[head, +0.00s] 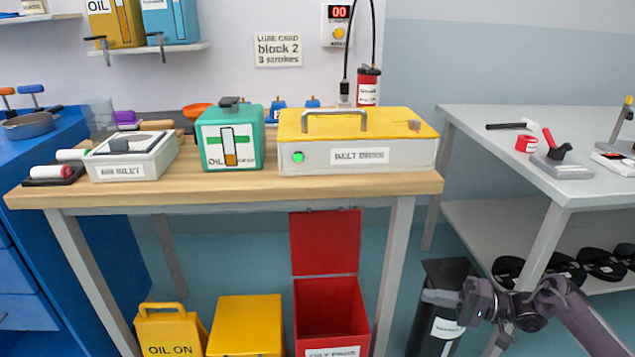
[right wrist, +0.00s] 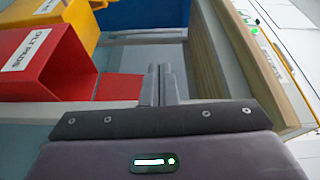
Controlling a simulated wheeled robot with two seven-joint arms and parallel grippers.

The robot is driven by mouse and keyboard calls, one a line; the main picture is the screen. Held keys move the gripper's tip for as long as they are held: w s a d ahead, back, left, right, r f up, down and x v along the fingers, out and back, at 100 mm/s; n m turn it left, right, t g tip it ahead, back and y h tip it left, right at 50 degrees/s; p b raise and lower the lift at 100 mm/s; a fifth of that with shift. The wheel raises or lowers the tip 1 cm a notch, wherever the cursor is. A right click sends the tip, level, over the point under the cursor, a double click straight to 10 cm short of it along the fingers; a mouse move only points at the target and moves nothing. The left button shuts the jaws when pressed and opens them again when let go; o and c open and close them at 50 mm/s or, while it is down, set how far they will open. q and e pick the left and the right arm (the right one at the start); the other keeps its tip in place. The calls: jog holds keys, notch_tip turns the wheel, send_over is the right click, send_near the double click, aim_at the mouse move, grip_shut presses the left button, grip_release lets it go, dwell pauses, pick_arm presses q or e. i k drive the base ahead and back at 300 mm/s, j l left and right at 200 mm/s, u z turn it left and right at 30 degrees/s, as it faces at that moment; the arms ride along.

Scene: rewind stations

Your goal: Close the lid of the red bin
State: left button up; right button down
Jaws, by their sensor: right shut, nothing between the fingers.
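The red bin (head: 331,315) stands on the floor under the wooden bench, with a label on its front. Its red lid (head: 325,243) is open and stands upright at the back of the bin. The right wrist view shows the bin (right wrist: 50,65) at the left, turned on its side, with the lid (right wrist: 122,88) beyond its opening. My right gripper (head: 466,298) is right of the bin, in front of the black bin, apart from the lid. Its fingers (right wrist: 160,72) are shut and empty. My left gripper is not in view.
A yellow box (head: 245,325) and a yellow "OIL ON" container (head: 170,331) stand left of the red bin. A black bin (head: 440,300) stands to its right, past the bench leg (head: 393,275). The wooden bench top (head: 240,185) overhangs the lid.

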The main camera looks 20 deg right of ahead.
aim_at(324, 241)
jog(key=i+l+u, duration=0.3)
jog(key=l, duration=0.25)
jog(key=i+l+u, duration=0.1)
jog(key=l+u, duration=0.15)
jog(key=l, duration=0.3)
jog(key=i+l+u, duration=0.15)
jog(key=l+u, duration=0.15)
jog(key=l, duration=0.35)
jog(key=l+u, duration=0.3)
jog(key=l, duration=0.3)
